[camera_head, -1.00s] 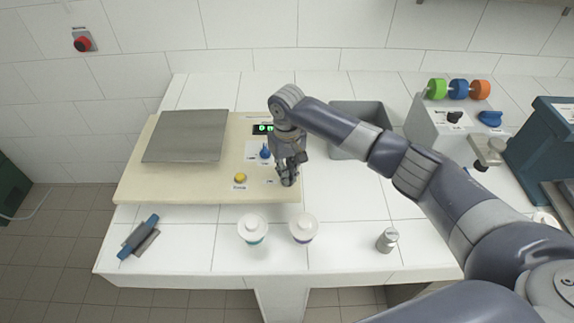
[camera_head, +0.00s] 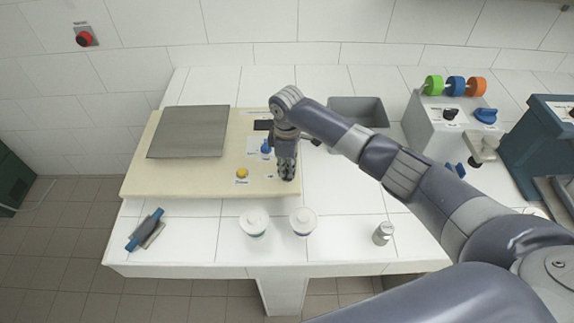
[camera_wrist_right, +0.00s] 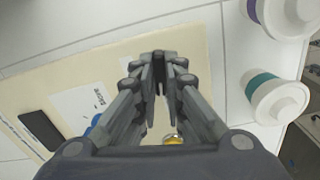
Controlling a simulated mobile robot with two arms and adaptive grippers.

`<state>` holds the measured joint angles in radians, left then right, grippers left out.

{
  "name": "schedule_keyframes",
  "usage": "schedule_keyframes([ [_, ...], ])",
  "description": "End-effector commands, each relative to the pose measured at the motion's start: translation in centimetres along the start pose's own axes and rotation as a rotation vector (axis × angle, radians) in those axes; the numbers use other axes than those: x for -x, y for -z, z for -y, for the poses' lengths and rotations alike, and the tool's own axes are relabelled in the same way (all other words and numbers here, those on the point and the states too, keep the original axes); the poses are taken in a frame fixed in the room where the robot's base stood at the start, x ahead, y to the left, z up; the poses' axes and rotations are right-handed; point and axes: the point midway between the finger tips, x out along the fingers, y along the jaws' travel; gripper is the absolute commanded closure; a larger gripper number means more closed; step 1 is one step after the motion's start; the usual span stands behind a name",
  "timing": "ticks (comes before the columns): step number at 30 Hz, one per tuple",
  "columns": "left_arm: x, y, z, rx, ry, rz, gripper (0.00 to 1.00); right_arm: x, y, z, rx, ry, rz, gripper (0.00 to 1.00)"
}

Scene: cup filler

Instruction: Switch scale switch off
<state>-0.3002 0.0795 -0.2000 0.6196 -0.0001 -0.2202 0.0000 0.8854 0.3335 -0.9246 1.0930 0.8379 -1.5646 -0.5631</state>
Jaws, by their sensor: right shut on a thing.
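The scale is a beige board (camera_head: 200,187) with a grey metal plate (camera_head: 188,132), a small display (camera_head: 263,125), a blue knob (camera_head: 265,148) and a yellow button (camera_head: 242,173). The display is dark, also in the right wrist view (camera_wrist_right: 40,129). My right gripper (camera_head: 287,172) points down at the board's right front edge. In the right wrist view its fingers (camera_wrist_right: 158,60) are close together over the board's edge. They are shut at the spot of the scale switch, which they hide. My left gripper is not in view.
Two white-lidded cups (camera_head: 254,222) (camera_head: 302,221) stand just in front of the board. A small metal cylinder (camera_head: 383,233) stands to the right, a blue-handled tool (camera_head: 146,230) lies front left.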

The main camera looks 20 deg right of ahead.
Motion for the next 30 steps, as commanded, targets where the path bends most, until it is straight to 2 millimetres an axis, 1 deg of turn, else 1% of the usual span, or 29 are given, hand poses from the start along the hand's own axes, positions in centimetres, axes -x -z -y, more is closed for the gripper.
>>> schedule_keyframes([
  [1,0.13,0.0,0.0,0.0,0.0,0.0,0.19,0.27,0.05,-0.18,0.029,-0.004,-0.003,1.0],
  [6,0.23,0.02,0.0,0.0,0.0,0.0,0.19,0.27,0.07,-0.2,0.117,-0.005,-0.004,1.0],
  [11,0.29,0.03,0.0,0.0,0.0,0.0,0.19,0.27,0.07,-0.23,0.168,-0.006,-0.004,1.0],
  [28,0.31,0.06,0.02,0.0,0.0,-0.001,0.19,0.33,0.07,-0.3,0.199,-0.008,-0.003,1.0],
  [29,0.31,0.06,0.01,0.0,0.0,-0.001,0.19,0.33,0.07,-0.3,0.199,-0.008,-0.003,0.85],
  [30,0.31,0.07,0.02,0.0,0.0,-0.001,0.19,0.33,0.07,-0.31,0.199,-0.008,-0.003,0.76],
])
